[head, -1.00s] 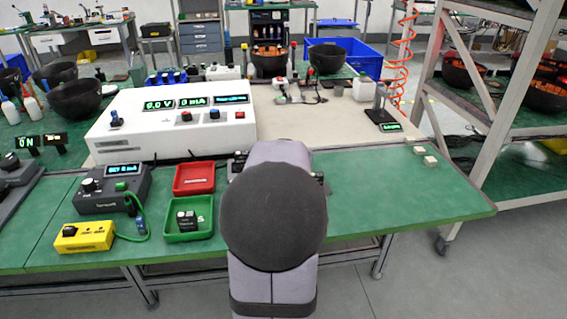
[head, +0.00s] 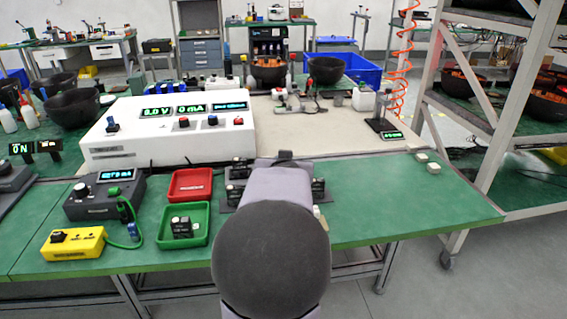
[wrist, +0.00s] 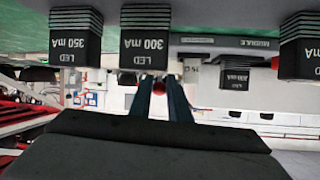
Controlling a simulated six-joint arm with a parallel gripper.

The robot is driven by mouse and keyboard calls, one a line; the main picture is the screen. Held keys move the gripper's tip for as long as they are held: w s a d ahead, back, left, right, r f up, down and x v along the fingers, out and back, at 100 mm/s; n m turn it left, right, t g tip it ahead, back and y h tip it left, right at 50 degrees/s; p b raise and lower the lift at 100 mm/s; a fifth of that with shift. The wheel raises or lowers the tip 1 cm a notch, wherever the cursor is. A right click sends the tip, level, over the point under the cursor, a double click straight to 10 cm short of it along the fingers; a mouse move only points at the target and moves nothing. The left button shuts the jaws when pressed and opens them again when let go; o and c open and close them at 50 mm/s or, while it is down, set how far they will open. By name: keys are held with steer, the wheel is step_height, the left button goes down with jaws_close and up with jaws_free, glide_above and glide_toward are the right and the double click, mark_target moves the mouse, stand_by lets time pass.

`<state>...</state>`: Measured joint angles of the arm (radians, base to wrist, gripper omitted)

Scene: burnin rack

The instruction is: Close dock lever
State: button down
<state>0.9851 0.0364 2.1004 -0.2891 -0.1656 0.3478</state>
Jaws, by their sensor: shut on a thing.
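The dock (head: 232,200) is a dark grey board on the green bench, partly hidden behind my arm in the head view. Black modules stand on it. In the wrist view, where labels appear upside down, the LED 300 mA module (wrist: 146,40) is just above my fingers. My gripper (wrist: 160,80) is shut on a small part with a red round end, which looks like the dock lever (wrist: 159,88). Most of the lever is hidden by the fingers and module, so its angle cannot be told. My gripper's fingertips are hidden in the head view.
A red tray (head: 190,184) and a green tray (head: 183,225) lie left of the dock. A white power supply (head: 165,140) stands behind.

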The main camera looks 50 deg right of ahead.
steer(key=c, duration=1.9)
jaws_free()
steer(key=p+v, duration=0.2)
steer(key=v, duration=0.4)
steer(key=shift+s+r, duration=0.1)
steer(key=shift+r, duration=0.05)
steer(key=shift+s+a+r, duration=0.1)
steer(key=shift+s+a, duration=0.2)
steer(key=shift+a, duration=0.15)
